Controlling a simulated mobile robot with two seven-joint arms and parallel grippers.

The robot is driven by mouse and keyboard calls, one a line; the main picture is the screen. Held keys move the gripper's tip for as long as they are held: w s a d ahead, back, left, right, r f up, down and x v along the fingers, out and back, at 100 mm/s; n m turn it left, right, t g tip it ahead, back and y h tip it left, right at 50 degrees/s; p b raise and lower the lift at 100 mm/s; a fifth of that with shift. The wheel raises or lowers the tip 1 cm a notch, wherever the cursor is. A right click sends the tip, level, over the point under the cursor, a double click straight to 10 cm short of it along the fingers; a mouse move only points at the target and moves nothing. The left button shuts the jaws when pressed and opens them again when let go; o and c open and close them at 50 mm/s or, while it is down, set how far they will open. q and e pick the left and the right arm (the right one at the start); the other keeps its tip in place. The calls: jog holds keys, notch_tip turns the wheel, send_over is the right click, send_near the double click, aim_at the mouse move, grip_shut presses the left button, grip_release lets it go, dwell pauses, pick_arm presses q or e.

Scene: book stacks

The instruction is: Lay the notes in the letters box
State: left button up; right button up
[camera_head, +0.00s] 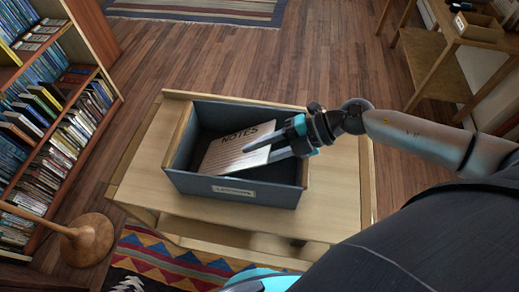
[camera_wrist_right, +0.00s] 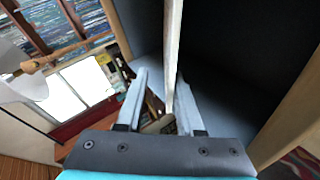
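The notes (camera_head: 236,147), a cream sheet or pad headed "NOTES", lean at a tilt inside the grey-blue letters box (camera_head: 190,184), which has a label on its front. My right gripper (camera_head: 258,154) is at the right edge of the notes, over the box. In the right wrist view the notes (camera_wrist_right: 172,50) show edge-on between the fingers of my right gripper (camera_wrist_right: 163,78). The fingers are spread, with a visible gap on the left side of the notes; contact on the right side is unclear. My left gripper is not in view.
The box stands on a light wooden table (camera_head: 140,172) with bare top on both sides. A bookshelf (camera_head: 88,75) is at the left, with a round wooden base (camera_head: 88,240) nearby. A wooden desk (camera_head: 440,60) is at the upper right. A patterned rug (camera_head: 175,262) lies in front.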

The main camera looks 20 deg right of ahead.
jog(key=shift+r, duration=0.1)
jog(key=shift+d+r, duration=0.15)
jog(key=shift+p+v, duration=1.45)
jog(key=shift+v, duration=4.4)
